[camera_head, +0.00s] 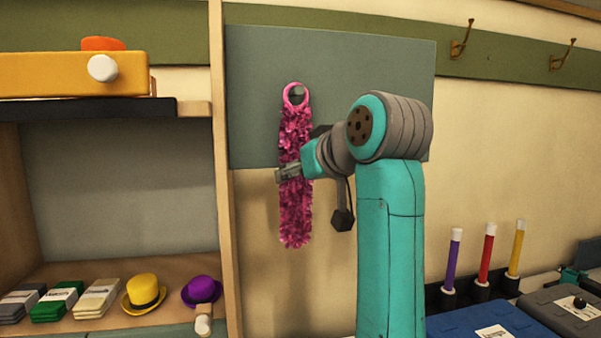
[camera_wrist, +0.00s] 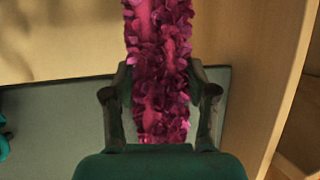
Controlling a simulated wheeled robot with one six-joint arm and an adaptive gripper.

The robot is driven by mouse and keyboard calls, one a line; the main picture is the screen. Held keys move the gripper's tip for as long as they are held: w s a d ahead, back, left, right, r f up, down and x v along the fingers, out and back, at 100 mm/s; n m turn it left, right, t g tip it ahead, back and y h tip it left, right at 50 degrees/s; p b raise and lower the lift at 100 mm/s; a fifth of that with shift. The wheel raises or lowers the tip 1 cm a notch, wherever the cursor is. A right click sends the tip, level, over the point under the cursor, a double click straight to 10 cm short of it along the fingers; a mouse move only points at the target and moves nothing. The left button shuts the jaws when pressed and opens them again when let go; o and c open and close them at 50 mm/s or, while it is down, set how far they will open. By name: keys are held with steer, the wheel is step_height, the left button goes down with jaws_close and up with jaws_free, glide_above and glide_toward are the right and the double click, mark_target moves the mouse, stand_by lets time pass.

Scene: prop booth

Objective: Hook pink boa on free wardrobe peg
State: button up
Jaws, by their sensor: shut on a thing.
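The pink boa (camera_head: 296,212) hangs upright in front of the grey-green wardrobe board (camera_head: 375,65), with a pink ring (camera_head: 287,96) at its top. A greyish peg (camera_head: 297,91) shows through the ring's opening; I cannot tell whether the ring is around it or only in front of it. My gripper (camera_head: 289,172) is shut on the boa about midway down its length. In the wrist view the boa (camera_wrist: 158,50) runs between both fingers of my gripper (camera_wrist: 160,95). My arm hides part of the board's right side.
Two brass hooks (camera_head: 462,40) (camera_head: 562,55) sit on the green rail at right. A shelf upright (camera_head: 222,150) stands close left of the boa. Left shelves hold a yellow case (camera_head: 60,75), a yellow hat (camera_head: 143,292) and a purple hat (camera_head: 202,290). Coloured wands (camera_head: 487,255) stand lower right.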

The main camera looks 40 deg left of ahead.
stand_by(0.4)
steer(key=o, duration=1.2)
steer(key=shift+o, duration=0.2)
steer(key=shift+d, duration=0.1)
steer(key=v, duration=1.1)
steer(key=shift+s+d+r, duration=0.25)
steer(key=shift+r, duration=0.05)
